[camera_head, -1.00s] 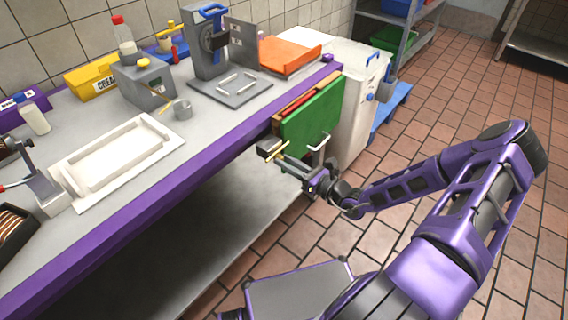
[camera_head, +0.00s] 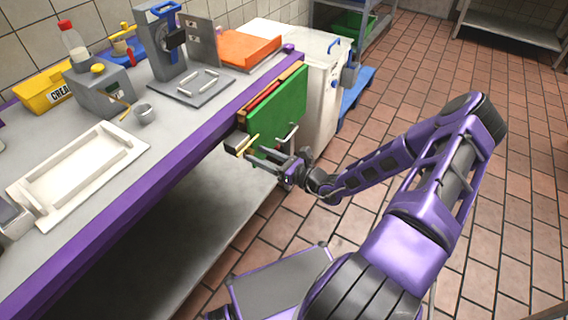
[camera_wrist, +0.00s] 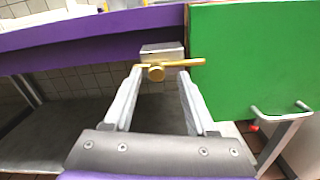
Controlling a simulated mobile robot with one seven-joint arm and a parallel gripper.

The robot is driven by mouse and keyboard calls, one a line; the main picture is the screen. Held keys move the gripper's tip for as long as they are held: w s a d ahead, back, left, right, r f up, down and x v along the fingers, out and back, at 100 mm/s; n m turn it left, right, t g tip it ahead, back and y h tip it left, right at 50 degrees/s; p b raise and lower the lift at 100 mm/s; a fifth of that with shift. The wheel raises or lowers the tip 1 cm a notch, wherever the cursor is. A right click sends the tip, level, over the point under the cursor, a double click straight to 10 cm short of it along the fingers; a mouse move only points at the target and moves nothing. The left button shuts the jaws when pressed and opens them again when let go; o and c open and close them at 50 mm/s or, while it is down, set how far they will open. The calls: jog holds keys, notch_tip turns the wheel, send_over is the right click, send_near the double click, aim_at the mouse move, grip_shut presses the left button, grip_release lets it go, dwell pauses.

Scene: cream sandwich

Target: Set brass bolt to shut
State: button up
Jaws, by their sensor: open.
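The brass bolt (camera_wrist: 157,73) is a yellow rod with a round knob, on a grey block (camera_wrist: 162,48) below the purple counter edge in the wrist view. Its rod runs right, and its end overlaps the edge of the green panel (camera_wrist: 245,62) in this view. My gripper (camera_wrist: 159,71) is open and empty. Its fingertips appear left and right of the knob; I cannot tell whether they touch it. In the head view my gripper (camera_head: 256,157) is at the panel's lower left, by the bolt (camera_head: 247,146). The fingertips are hard to make out there.
The purple counter edge (camera_wrist: 90,35) runs above. A lower shelf (camera_head: 200,225) lies under the counter. A white bin (camera_head: 318,85) stands beyond the panel. Tiled floor is open at right.

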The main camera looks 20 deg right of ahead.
jog(key=v, duration=1.6)
jog(key=shift+s+d+p, duration=0.2)
jog(key=shift+s+p, duration=0.05)
jog(key=shift+p, duration=0.15)
jog(key=shift+r, duration=0.1)
